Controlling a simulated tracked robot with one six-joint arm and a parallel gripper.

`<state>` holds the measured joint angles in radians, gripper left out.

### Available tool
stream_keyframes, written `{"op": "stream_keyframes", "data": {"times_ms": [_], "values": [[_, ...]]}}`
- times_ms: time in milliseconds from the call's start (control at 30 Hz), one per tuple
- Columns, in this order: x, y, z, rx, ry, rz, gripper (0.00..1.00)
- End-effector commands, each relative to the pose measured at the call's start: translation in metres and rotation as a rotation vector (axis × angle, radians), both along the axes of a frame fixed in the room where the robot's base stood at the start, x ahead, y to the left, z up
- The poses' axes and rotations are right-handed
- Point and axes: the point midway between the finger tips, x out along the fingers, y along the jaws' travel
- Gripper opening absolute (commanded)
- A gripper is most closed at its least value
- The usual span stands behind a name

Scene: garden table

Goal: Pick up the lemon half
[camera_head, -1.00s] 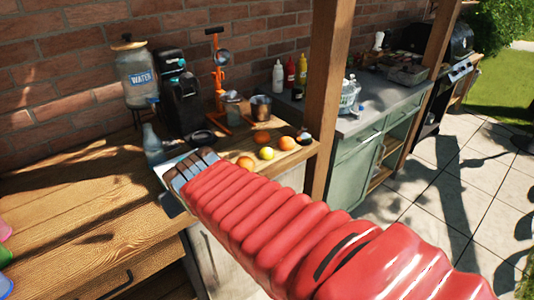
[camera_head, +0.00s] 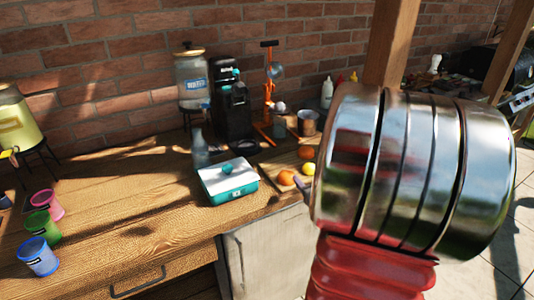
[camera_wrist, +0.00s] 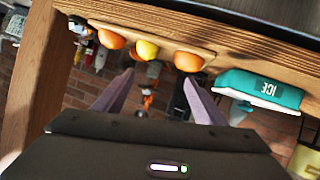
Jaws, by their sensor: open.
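A yellow lemon piece (camera_head: 308,168) sits on a wooden board at the right end of the wooden counter, close beside oranges. I cannot tell whether its cut face shows. It also appears in the wrist view (camera_wrist: 147,49), between two orange fruits (camera_wrist: 111,39) (camera_wrist: 187,61) on the board; that view looks upside down. My gripper (camera_wrist: 158,76) is open and empty, with its two purple-grey fingers on either side of the lemon's direction and apart from the fruit. In the head view, my arm hides most of the gripper.
A teal ICE box (camera_head: 228,182) stands left of the fruit. A black machine (camera_head: 232,108), a glass bottle (camera_head: 200,149), a metal pot (camera_head: 308,122) and an orange press (camera_head: 270,90) stand behind. Coloured cups (camera_head: 39,257) stand far left; the counter's middle is clear.

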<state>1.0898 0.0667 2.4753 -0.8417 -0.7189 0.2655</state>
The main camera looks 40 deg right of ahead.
Motion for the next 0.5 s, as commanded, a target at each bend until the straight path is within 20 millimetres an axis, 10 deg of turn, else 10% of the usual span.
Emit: {"op": "stream_keyframes", "data": {"times_ms": [500], "values": [[-0.068, -0.028, -0.031, 0.092, -0.249, 0.052, 0.65]]}}
